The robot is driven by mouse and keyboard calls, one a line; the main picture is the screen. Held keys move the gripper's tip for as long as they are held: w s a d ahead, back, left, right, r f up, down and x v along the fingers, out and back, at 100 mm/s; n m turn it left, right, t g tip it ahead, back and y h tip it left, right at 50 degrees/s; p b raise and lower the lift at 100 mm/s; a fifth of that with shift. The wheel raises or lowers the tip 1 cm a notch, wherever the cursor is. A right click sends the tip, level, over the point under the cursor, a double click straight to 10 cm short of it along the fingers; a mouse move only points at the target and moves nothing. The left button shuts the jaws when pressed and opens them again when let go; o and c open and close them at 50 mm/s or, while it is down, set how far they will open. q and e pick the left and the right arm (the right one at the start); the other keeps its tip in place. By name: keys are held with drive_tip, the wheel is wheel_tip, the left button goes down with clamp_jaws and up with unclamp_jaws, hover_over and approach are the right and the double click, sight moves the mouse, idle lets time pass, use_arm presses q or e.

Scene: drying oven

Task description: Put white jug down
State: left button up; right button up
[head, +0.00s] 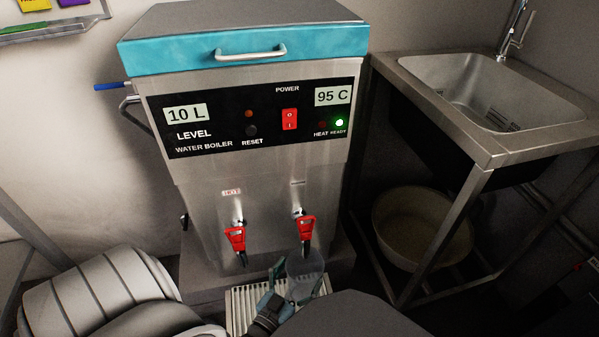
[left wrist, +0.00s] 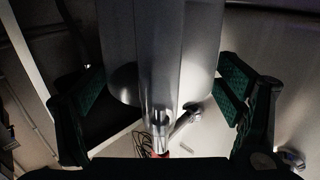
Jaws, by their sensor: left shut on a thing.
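The white jug (head: 305,278) looks pale and see-through in the head view. It is just below the boiler's right tap, over or on the slatted drip tray (head: 237,308); I cannot tell whether it touches the tray. My left gripper (head: 285,283) is shut on the jug from its left side. In the left wrist view, the green-padded fingers of my left gripper (left wrist: 158,105) stand either side of a pale, clear-walled body, the jug (left wrist: 160,60). The jug's base and part of its side are hidden. My right gripper is not in view.
The steel water boiler (head: 205,195) stands behind the jug, with a left red tap (head: 235,239) and a right red tap (head: 307,228). A sink (head: 470,85) on a metal frame is at the right, with a round tub (head: 420,225) underneath.

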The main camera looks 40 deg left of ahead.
use_arm(q)
drive_tip(key=o, duration=1.6)
drive_tip(key=shift+f, duration=0.1)
